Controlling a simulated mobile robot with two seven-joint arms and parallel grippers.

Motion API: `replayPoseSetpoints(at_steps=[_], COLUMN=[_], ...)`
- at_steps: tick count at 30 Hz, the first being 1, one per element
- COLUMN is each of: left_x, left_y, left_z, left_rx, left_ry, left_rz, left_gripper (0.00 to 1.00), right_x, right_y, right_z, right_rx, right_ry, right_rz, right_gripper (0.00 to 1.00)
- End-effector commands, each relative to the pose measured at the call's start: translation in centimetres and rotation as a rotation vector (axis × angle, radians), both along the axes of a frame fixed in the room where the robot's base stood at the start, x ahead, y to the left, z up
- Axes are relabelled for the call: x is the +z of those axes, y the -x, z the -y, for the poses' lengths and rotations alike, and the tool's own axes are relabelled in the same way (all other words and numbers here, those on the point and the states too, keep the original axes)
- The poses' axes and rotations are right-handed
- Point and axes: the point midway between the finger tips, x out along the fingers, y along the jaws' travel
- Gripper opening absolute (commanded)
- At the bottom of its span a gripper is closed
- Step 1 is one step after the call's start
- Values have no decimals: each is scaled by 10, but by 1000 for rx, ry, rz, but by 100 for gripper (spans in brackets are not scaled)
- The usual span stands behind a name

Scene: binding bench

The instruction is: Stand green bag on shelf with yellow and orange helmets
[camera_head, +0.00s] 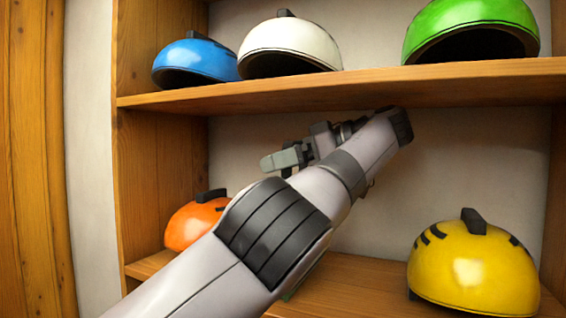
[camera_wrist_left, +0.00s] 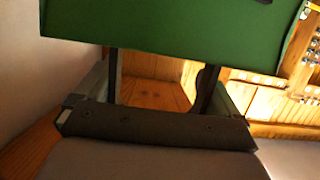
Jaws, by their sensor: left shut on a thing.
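The green bag (camera_wrist_left: 170,25) fills the top of the left wrist view. My left gripper (camera_wrist_left: 160,62) is shut on it, with its two dark fingers reaching up to the bag's edge. In the head view my left arm crosses the lower shelf bay and hides most of the bag; only a thin green sliver shows beneath the arm, near the shelf board (camera_head: 345,290). The orange helmet (camera_head: 192,226) sits at the left of this shelf, partly behind my arm. The yellow helmet (camera_head: 474,268) sits at the right. I cannot tell whether the bag touches the shelf. My right gripper is not in view.
The upper shelf (camera_head: 340,92) runs just above my wrist. It holds a blue helmet (camera_head: 196,60), a white helmet (camera_head: 290,42) and a green helmet (camera_head: 472,22). A wooden side panel (camera_head: 160,180) bounds the bay on the left. Bare shelf shows left of the yellow helmet.

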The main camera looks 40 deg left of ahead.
Motion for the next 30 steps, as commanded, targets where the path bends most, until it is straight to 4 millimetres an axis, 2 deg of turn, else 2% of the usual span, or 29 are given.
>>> replayPoseSetpoints(at_steps=[14,15,30], left_x=[-2,-3,1], left_y=[1,0,0], left_z=[2,2,-2], left_rx=[0,0,-1], left_ry=[-3,0,0], left_rz=[4,1,0], left_gripper=[13,100,100], right_x=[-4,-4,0], right_y=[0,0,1], right_z=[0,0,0], right_rx=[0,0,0], right_ry=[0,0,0], right_rz=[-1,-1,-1], right_gripper=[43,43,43])
